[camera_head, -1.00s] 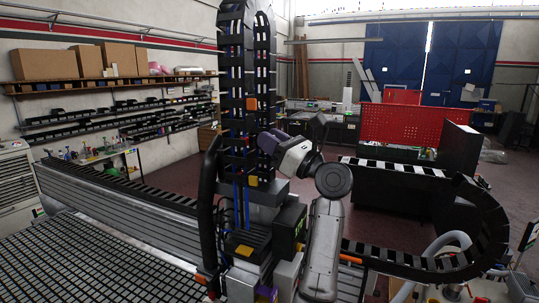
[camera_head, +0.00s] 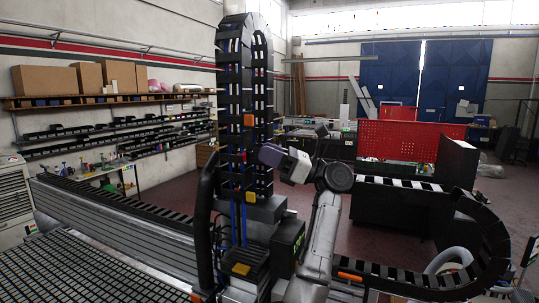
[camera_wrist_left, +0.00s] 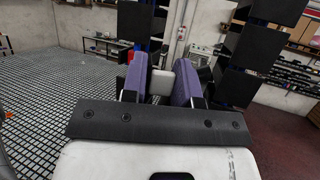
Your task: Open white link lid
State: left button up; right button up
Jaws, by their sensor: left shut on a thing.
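My left gripper (camera_head: 269,156) is in the middle of the head view, beside the tall black cable chain and above the machine's head. In the left wrist view its two purple fingers (camera_wrist_left: 160,88) stand a short way apart, closed on a small whitish piece (camera_wrist_left: 159,80). That piece could be the white link lid, but its shape is mostly hidden by the fingers. The white gripper body fills the bottom of the wrist view. In the head view the fingertips are small and dark, and what they hold cannot be made out. My right gripper is not in view.
The black cable chain (camera_head: 236,110) rises close beside the gripper. The vacuum grid table (camera_head: 75,270) lies at the lower left with a bare top. A long grey rail (camera_head: 130,228) runs along its back. Another cable chain (camera_head: 420,280) curves at the right.

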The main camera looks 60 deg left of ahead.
pick_arm(q)
jog(key=shift+w+a+f, duration=0.15)
jog(key=shift+a+f, duration=0.05)
jog(key=o, duration=0.8)
jog(key=shift+d+r, duration=0.1)
jog(key=shift+o, duration=0.2)
jog(key=b+v, duration=0.2)
jog(key=v, duration=1.1)
jog(key=shift+w+d, duration=0.2)
